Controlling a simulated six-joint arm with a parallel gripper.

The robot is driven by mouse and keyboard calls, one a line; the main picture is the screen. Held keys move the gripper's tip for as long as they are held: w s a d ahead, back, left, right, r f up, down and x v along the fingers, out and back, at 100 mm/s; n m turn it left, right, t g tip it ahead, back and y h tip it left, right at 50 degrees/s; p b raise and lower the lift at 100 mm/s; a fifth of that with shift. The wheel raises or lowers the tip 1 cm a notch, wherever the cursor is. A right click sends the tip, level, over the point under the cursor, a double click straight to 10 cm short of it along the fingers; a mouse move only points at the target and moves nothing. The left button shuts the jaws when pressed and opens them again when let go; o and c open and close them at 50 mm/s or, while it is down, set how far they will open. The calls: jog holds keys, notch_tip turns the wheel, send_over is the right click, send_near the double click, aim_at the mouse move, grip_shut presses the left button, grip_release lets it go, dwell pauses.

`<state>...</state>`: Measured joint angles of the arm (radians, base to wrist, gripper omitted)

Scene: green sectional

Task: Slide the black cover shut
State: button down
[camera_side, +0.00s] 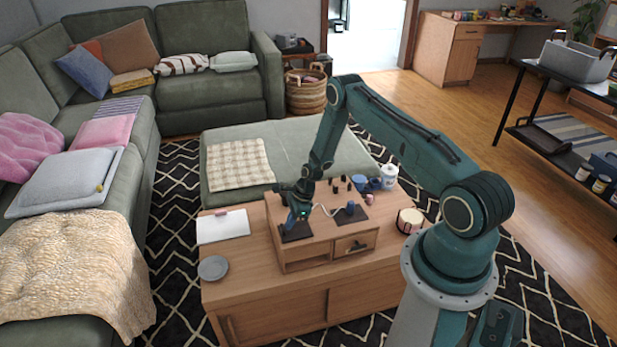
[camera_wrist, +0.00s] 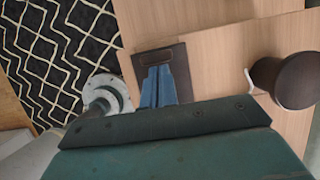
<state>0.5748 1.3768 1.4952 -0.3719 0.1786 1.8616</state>
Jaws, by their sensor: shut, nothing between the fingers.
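The black cover (camera_side: 296,236) is a flat dark panel on top of the wooden box (camera_side: 328,240), at its left part. In the wrist view the cover (camera_wrist: 182,62) has a framed grip area near its far edge, and bare wood lies around it. My gripper (camera_side: 291,226) is shut and empty, pointing down at the cover. Its blue fingertips (camera_wrist: 157,72) lie over the grip area in the wrist view; I cannot tell whether they touch it. The fingers and wrist hide part of the cover. Any opening beneath it is not visible.
A dark round object (camera_wrist: 286,80) is right of the fingers. The box has a drawer (camera_side: 356,245). A grey plate (camera_side: 213,268) and notebook (camera_side: 223,226) lie left on the table.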

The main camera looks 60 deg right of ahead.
aim_at(297, 229)
jog(key=shift+w+a, duration=0.15)
jog(key=shift+a, duration=0.05)
jog(key=shift+s+d, duration=0.35)
jog(key=shift+d, duration=0.05)
jog(key=shift+s+d, duration=1.15)
jog(key=shift+d, duration=0.05)
jog(key=v, duration=1)
